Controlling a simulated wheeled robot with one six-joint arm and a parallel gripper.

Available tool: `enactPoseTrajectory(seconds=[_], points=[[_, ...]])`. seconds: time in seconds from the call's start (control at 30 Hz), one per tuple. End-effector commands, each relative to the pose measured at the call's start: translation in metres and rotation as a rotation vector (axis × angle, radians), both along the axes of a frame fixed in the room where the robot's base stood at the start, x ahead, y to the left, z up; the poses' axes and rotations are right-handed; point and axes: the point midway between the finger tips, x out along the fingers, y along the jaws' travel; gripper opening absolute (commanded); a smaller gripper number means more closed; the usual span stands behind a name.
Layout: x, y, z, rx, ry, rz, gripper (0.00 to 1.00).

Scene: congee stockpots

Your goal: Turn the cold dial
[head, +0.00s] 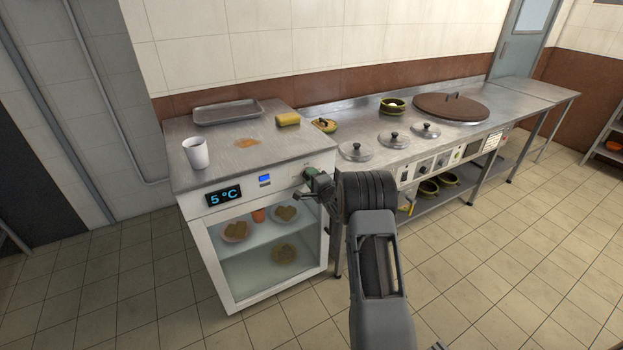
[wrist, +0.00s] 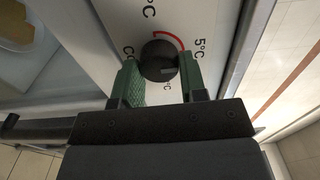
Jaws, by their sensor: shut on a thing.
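The cold dial (wrist: 159,60) is a round black knob on the white front panel of the glass-door fridge (head: 211,262). A red arc and temperature marks, one reading 5°C, are printed around it in the wrist view. My gripper (wrist: 160,82) has its two green-padded fingers on either side of the knob, shut on it. In the head view my gripper (head: 318,183) is at the upper right of the fridge front and mostly hides the dial. The display (head: 224,195) on the fridge reads 5 °C.
A white cup (head: 196,153), a metal tray (head: 228,112) and a yellow sponge (head: 288,119) are on the fridge top. Plates of food stand inside. To the right, a steel counter (head: 345,117) holds several lids and a bowl. The tiled floor in front is clear.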

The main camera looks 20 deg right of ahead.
Motion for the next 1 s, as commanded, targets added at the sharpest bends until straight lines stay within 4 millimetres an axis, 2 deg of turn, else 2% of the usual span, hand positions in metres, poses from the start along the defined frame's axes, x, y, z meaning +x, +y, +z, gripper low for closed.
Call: enactPoseTrajectory(seconds=[0.03, 0.3, 0.63, 0.77, 1.0], points=[[0.000, 0.000, 0.000, 0.000, 0.001, 0.000, 0.40], [0.000, 0.000, 0.000, -0.001, 0.000, 0.000, 0.63], [-0.007, -0.001, 0.000, 0.000, 0.001, -0.001, 0.63], [-0.025, -0.003, 0.001, 0.000, 0.001, -0.001, 0.63], [-0.076, -0.010, 0.001, -0.001, 0.001, -0.003, 0.63]])
